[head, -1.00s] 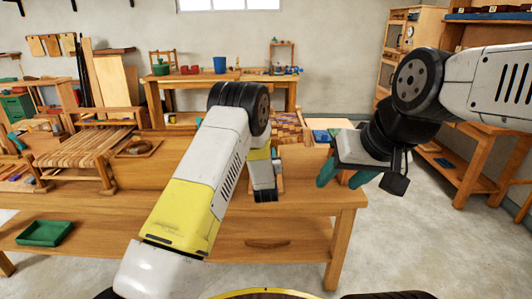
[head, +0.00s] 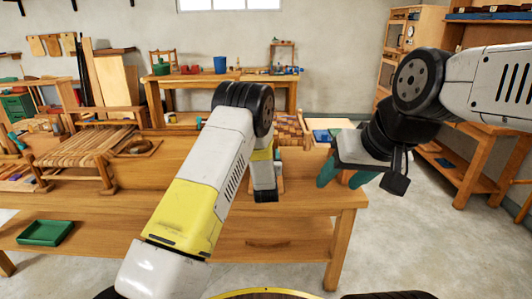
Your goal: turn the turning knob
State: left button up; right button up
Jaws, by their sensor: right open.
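I cannot make out a turning knob; it may be hidden behind my left arm or too small to tell. My right gripper (head: 344,176) is open and empty, its two teal fingers pointing down, apart, near the right end of the wooden workbench (head: 205,214). My left arm reaches over the middle of the bench and bends down behind its own elbow. Its fingers do not show.
A green tray (head: 45,232) lies at the bench's front left. A woven-seat frame (head: 85,155) and a coil (head: 137,147) are at the back left. A checkered woven piece (head: 289,128) is behind my left arm.

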pick_arm(q)
jog(key=s, duration=0.7)
jog(key=shift+s, duration=0.4)
jog(key=shift+r, duration=0.1)
jog(key=a+r+n+g, duration=0.1)
jog(key=a+r+g, duration=0.2)
jog(key=r, duration=0.6)
jog(key=s+a+r+g+h, duration=0.3)
jog(key=s+a+r, duration=0.1)
jog(key=s+r, duration=0.6)
jog(key=s+a+g, duration=0.3)
jog(key=s, duration=1.2)
jog(key=s+a+r+m+g, duration=0.1)
jog(key=s+a, duration=0.3)
jog(key=s, duration=1)
jog(key=shift+s+a+r+g+y, duration=0.15)
jog(key=shift+s+g+y, duration=0.25)
jog(key=shift+g, duration=0.5)
